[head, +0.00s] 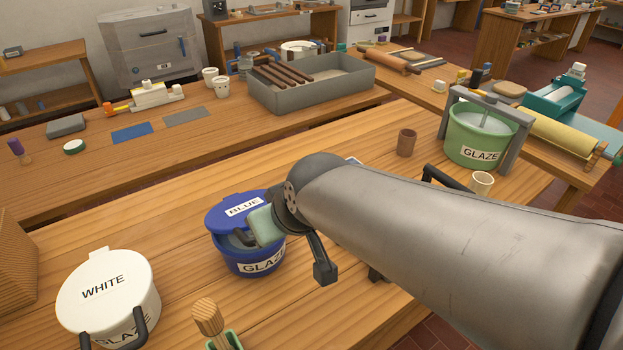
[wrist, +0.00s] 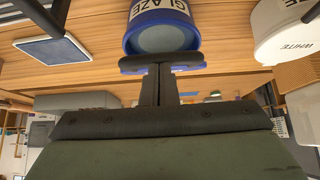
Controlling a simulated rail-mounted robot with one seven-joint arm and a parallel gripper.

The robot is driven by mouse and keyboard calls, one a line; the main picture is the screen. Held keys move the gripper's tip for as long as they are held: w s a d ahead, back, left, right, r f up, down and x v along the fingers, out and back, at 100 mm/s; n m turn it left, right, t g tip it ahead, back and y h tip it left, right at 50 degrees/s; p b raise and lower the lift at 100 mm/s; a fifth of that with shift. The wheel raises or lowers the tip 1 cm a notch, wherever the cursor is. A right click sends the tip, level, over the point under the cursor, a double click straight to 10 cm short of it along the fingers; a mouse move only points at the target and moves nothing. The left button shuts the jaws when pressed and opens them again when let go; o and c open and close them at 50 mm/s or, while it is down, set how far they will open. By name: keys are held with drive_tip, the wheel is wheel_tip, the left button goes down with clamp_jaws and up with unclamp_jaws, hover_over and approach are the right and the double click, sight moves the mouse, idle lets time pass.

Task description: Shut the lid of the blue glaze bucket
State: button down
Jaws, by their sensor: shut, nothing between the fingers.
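The blue glaze bucket (head: 252,262) stands on the wooden table, left of centre in the head view. It also shows at the top of the wrist view (wrist: 160,14), with pale glaze inside. Its blue lid (head: 238,209), labelled BLUE, is partly open, raised over the bucket with a gap at the front. In the wrist view the lid (wrist: 130,66) appears nearly edge-on. My gripper (wrist: 160,66) is shut and empty, its fingertips at the lid's edge. I cannot tell whether they touch it. In the head view my wrist partly hides the lid and bucket.
A white bucket (head: 110,290) with its lid on stands at the left. A wooden-handled tool (head: 208,316) stands in front. A brown cup (head: 406,142) and a green glaze bucket (head: 480,135) are farther right. The table between the white and blue buckets is clear.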

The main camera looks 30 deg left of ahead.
wheel_tip(320, 180, down, 9)
drive_tip(key=s+d+t+y+b, duration=0.1)
drive_tip(key=d+t+y+b, duration=0.1)
drive_tip(key=b, duration=1.6)
drive_tip(key=shift+d+y, duration=0.25)
drive_tip(key=shift+y, duration=0.65)
drive_tip(key=shift+s+f, duration=0.1)
